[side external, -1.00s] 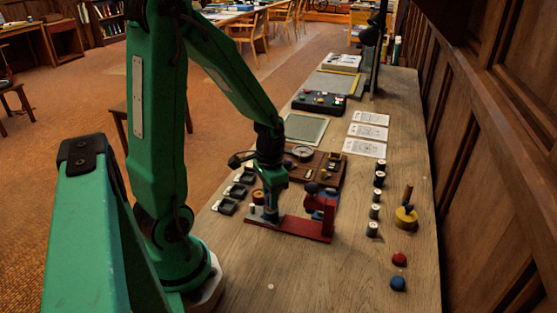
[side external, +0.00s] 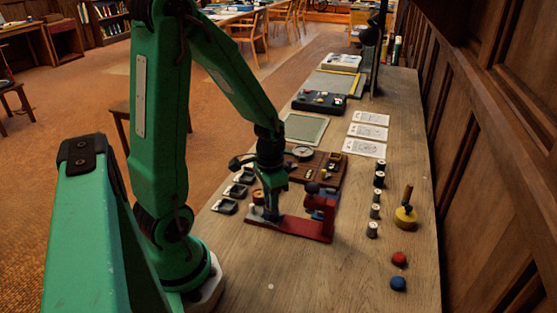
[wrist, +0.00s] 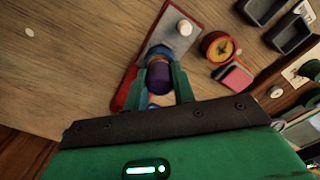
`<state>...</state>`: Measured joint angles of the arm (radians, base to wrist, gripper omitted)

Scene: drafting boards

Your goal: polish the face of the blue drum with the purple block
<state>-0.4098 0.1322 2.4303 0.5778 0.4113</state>
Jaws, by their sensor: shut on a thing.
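My gripper (wrist: 161,88) is shut on the purple block (wrist: 158,75), which shows between the two green fingers in the wrist view. Just beyond the block is a blue rounded surface (wrist: 159,52), apparently the blue drum, with the block very close to it or touching; I cannot tell which. The drum stands by a red base (wrist: 136,72). In the side view my gripper (side external: 270,205) is low over the red base (side external: 290,227), and the arm hides the block there. Blue parts (side external: 324,206) show beside the red upright.
A white-topped post (wrist: 184,28) stands on the base's grey plate. A round red-and-yellow dial (wrist: 218,46) and dark trays (wrist: 290,35) are close by. Spools (side external: 372,229), a red knob (side external: 399,259) and a blue knob (side external: 398,284) stand right.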

